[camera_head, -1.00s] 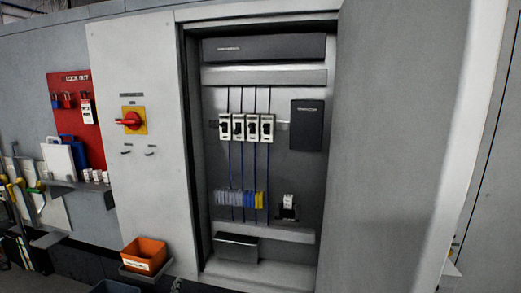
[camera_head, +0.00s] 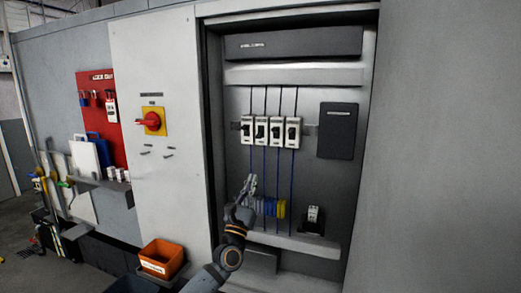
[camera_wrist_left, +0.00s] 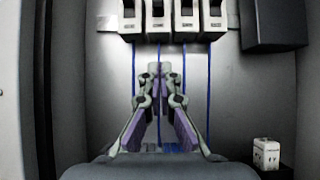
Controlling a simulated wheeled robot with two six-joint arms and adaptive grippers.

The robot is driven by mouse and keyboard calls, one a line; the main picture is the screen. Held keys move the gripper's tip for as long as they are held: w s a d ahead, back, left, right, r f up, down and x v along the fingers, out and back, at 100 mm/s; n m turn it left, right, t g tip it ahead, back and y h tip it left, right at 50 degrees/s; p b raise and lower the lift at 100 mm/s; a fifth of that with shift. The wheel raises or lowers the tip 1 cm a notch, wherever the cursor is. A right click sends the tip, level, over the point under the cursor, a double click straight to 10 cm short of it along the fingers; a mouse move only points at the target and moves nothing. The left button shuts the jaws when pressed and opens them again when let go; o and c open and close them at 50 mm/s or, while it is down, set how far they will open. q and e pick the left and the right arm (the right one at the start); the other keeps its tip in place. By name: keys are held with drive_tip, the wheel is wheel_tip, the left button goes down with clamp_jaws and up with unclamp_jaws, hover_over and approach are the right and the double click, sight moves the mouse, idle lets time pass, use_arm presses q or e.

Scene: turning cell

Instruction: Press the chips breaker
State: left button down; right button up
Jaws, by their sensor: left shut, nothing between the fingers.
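A row of several white breakers with dark toggles (camera_head: 276,131) is mounted on a rail inside the open cabinet. Their labels are too small to read, so I cannot tell which one is the chips breaker. The row also shows at the top of the left wrist view (camera_wrist_left: 172,18), partly cut off by the edge. My left gripper (camera_head: 251,181) is shut and empty, its tips together below the breakers and in front of the blue wires. In the left wrist view its fingertips (camera_wrist_left: 160,69) lie just below the middle breakers. My right gripper is not in view.
The open cabinet door (camera_head: 440,150) stands at the right. A dark box (camera_head: 337,130) is right of the breakers. Terminal blocks (camera_head: 281,208) sit below. A red rotary switch (camera_head: 151,121) and an orange bin (camera_head: 161,259) are at the left.

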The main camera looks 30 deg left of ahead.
sight(262, 139)
use_arm(q)
drive_tip(key=w+r+p, duration=0.2)
drive_tip(key=r, duration=0.1)
drive_tip(key=w+a+r+p, duration=0.1)
drive_tip(key=w+r+p, duration=0.1)
drive_tip(key=r, duration=0.1)
drive_tip(key=w+r+p, duration=0.2)
drive_tip(key=r, duration=0.1)
drive_tip(key=shift+w+a+r, duration=0.25)
drive_tip(key=shift+w+a, duration=0.05)
drive_tip(key=shift+s+p, duration=0.15)
drive_tip(key=shift+p, duration=0.15)
drive_tip(key=shift+r, duration=0.15)
